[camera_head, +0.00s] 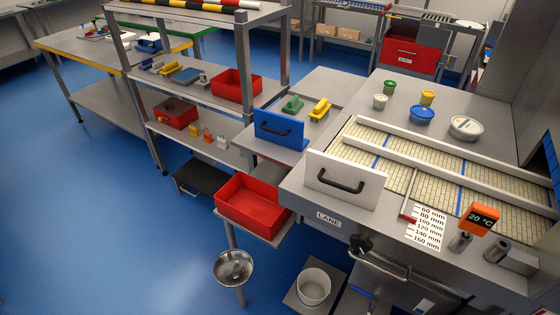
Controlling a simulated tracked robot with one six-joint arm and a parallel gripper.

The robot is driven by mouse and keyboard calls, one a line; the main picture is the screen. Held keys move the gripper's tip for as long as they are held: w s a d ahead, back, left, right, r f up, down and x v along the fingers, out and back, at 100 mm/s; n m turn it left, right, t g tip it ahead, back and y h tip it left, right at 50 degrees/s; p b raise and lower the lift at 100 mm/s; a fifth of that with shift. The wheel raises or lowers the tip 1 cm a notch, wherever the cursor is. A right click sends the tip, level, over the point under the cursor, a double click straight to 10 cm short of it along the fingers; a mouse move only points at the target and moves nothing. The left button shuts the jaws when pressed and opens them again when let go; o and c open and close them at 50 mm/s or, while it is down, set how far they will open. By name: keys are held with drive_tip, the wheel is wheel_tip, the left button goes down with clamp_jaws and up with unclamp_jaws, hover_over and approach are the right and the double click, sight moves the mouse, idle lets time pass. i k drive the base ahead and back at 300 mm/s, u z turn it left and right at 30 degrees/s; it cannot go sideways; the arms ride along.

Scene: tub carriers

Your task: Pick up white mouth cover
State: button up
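The white mouth cover (322,174) is an upright white panel with a black bar handle. It stands at the near left end of the tiled lane, above the bench front marked LANE, with its handle side facing me. A similar blue panel (270,128) with a dark handle stands upright on the lower grey surface to its left. My gripper is not in view.
White rails (440,163) border the tiled lane. Several tubs, including a blue-lidded one (422,114), stand behind it. An orange 20 °C display (478,219) and a millimetre scale card (426,228) are at right. A red bin (252,207) sits below left. Blue floor is open at left.

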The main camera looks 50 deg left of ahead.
sight(358, 184)
drive_tip(key=u, duration=0.5)
drive_tip(key=k, duration=1.1)
drive_tip(key=u, duration=0.6)
drive_tip(key=i, duration=1)
drive_tip(key=u, duration=0.4)
